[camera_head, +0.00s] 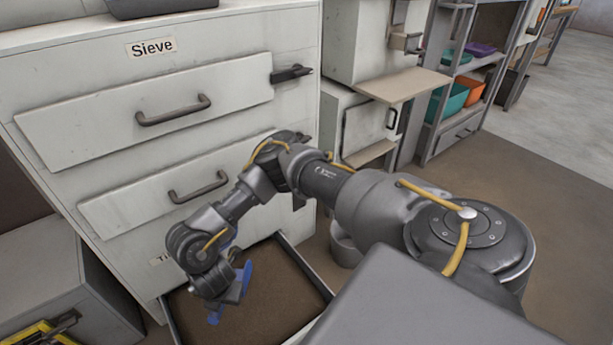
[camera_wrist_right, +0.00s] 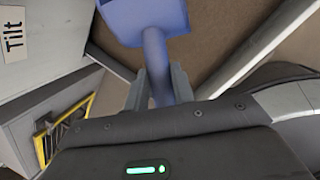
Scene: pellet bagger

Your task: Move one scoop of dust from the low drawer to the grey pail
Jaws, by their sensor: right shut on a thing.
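The low drawer (camera_head: 318,276) is pulled out at the bottom of the white cabinet, with brown dust (camera_head: 280,295) in it. My right gripper (camera_head: 230,296) is over the drawer, pointing down, shut on the handle of a blue scoop (camera_head: 247,276). In the right wrist view the scoop (camera_wrist_right: 145,18) shows its handle between the two fingers (camera_wrist_right: 158,88), with brown dust (camera_wrist_right: 222,30) beyond it. I cannot tell whether the scoop holds dust or touches it. A grey round pail (camera_head: 344,248) stands on the floor right of the drawer, partly hidden by my right arm. My left gripper is out of view.
Two closed drawers with handles, the upper (camera_head: 150,108) labelled Sieve, are above the open one. A grey box (camera_head: 60,290) with a yellow item (camera_head: 45,333) is at lower left. Shelves with coloured bins (camera_head: 452,99) stand at the back right. Brown floor is free at right.

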